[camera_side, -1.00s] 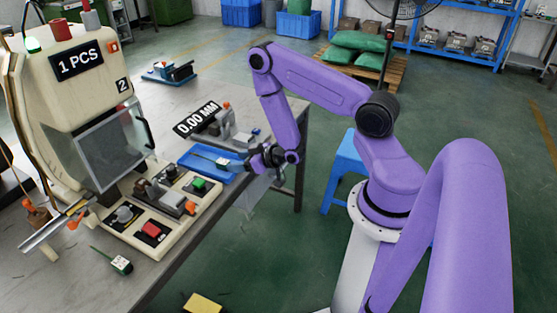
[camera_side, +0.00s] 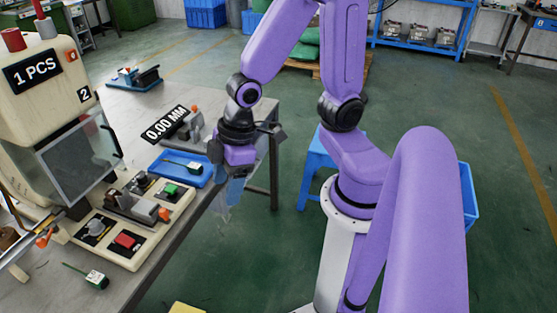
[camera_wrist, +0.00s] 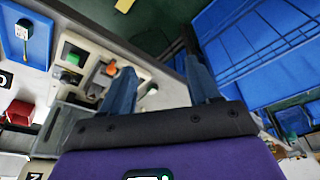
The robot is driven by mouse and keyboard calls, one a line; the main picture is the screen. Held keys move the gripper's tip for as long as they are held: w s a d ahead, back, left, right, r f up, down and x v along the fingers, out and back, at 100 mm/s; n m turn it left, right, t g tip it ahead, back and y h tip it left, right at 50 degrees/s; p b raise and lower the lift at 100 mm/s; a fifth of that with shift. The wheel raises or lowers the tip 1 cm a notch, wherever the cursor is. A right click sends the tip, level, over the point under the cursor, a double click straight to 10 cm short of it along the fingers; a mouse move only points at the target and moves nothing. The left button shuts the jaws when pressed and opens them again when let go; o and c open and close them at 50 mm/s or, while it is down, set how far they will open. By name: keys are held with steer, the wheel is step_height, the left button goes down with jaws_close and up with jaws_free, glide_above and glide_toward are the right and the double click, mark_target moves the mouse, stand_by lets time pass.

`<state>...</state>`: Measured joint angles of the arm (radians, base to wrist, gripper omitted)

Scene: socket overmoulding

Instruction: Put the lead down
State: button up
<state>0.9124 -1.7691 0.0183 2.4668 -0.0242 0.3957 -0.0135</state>
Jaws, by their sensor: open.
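A lead with a white and dark plug (camera_side: 195,167) lies in the blue tray (camera_side: 172,180) on the bench. The wrist view shows the lead (camera_wrist: 23,29) in the tray (camera_wrist: 40,48) at the upper left. My gripper (camera_side: 229,197) is to the right of the tray, near the bench's edge, fingers pointing down. In the wrist view its two blue fingers (camera_wrist: 161,88) are well apart with nothing between them.
The moulding machine (camera_side: 60,120) stands at the left, with its control panel (camera_side: 128,238) in front. A gauge reading 0.00 MM (camera_side: 170,122) is behind the tray. A blue stool (camera_side: 318,170) stands right of the bench. Open floor lies beyond the bench edge.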

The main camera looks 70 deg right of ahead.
steer(key=s+d+r+n+g+h, duration=0.1)
steer(key=s+d+r, duration=0.3)
steer(key=s, duration=0.5)
steer(key=shift+s+r+n+g+h, duration=0.3)
steer(key=shift+r+n+g+h, duration=0.15)
steer(key=shift+n, duration=0.25)
